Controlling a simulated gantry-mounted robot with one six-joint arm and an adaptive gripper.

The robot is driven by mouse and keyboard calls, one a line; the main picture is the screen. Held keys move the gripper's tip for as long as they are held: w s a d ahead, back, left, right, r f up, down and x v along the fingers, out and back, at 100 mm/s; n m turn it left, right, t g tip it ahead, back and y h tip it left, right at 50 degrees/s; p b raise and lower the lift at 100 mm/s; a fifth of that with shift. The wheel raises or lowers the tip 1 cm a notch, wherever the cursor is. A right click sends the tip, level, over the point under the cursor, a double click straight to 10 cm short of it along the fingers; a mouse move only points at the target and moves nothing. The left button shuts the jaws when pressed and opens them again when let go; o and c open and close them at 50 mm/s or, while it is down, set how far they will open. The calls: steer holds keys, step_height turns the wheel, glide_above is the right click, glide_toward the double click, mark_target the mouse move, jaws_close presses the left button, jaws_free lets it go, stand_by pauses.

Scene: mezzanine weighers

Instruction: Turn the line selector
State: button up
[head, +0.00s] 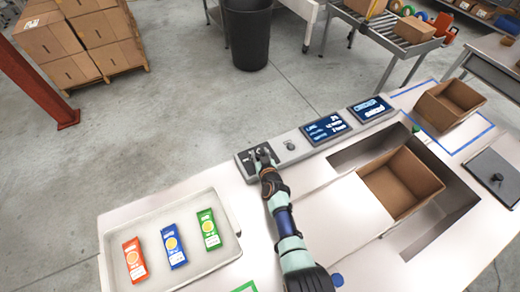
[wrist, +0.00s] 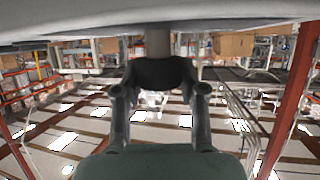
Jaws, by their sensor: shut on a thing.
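The grey control panel strip (head: 305,137) runs along the back edge of the white bench. My gripper (head: 264,157) reaches to the dark plate (head: 243,160) at the panel's left end. The selector there is mostly hidden by my fingers in the head view. In the wrist view my gripper (wrist: 158,72) is shut on the selector (wrist: 158,42), seen as a grey post under the pale panel surface (wrist: 60,25). Its pointing direction cannot be read. A small round knob (head: 290,145) and two blue-lit screens, one (head: 325,128) nearer and one (head: 370,109) farther, sit to the right.
A tray (head: 225,252) with orange (head: 134,260), blue (head: 174,246) and green (head: 209,229) packets stands at left. An open cardboard box (head: 400,182) sits in the bench recess; another (head: 449,104) stands behind it. A dark flat plate (head: 497,176) lies at right.

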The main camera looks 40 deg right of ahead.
steer(key=shift+r+m+h+p, duration=0.1)
steer(key=shift+m+h+p, duration=0.2)
steer(key=shift+p, duration=0.45)
steer(key=shift+f+g, duration=0.2)
steer(key=shift+g, duration=0.1)
steer(key=o, duration=1.2)
steer(key=shift+c, duration=0.2)
steer(key=shift+f+b, duration=0.15)
steer(key=shift+b, duration=0.15)
